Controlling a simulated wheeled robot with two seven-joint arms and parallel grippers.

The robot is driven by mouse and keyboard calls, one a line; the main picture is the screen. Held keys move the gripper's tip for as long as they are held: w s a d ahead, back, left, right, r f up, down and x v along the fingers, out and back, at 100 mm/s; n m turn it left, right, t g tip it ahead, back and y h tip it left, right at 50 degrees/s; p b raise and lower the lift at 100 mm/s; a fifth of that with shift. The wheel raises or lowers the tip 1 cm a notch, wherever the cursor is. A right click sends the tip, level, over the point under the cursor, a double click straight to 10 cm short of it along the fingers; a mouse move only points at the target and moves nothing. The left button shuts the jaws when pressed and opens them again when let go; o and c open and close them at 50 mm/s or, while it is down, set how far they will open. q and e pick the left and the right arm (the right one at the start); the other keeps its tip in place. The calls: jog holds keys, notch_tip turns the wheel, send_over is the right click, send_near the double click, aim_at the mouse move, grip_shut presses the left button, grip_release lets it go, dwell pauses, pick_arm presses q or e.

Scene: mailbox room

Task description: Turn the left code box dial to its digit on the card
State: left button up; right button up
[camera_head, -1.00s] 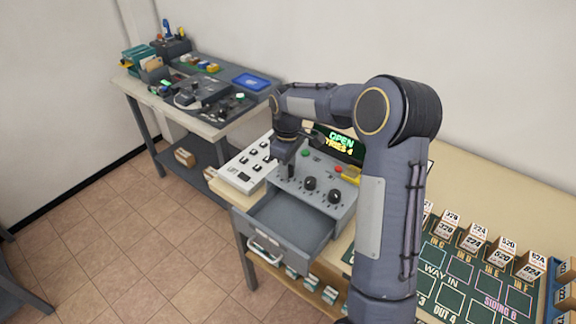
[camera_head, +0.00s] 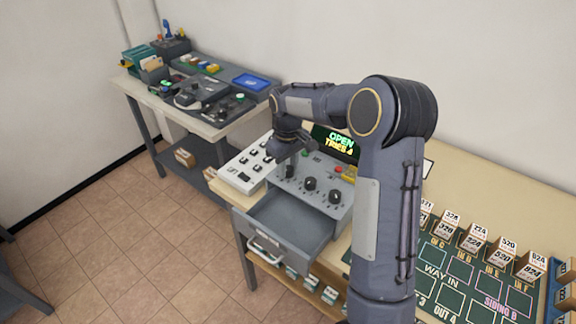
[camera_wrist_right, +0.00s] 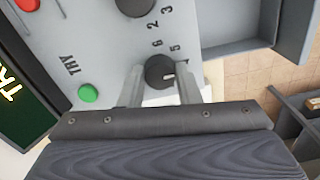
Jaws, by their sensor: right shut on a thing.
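The grey code box (camera_head: 345,212) stands on the table with its black dials in a row. The left dial (camera_head: 289,170) is at the end by my right gripper (camera_head: 283,158). In the right wrist view the left dial (camera_wrist_right: 160,72), with a white pointer mark, sits between the fingers of my right gripper (camera_wrist_right: 160,80), which is shut on it. Another dial (camera_wrist_right: 134,4) with digits around it is beside it. The box's display (camera_head: 340,142) reads OPEN and TRIES 4. I cannot make out the card. My left gripper is not in view.
The code box's drawer (camera_head: 285,232) stands open at the front. A white panel with black switches (camera_head: 243,172) is at its left. A green button (camera_wrist_right: 88,93) and a red one (camera_wrist_right: 27,4) are near the dials. A sorting board with boxes (camera_head: 440,262) lies at right.

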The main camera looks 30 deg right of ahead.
aim_at(288, 168)
jog(key=o, duration=1)
jog(key=shift+r, duration=0.1)
notch_tip(288, 168, up, 7)
jog(key=shift+b, duration=0.3)
jog(key=shift+r, duration=0.35)
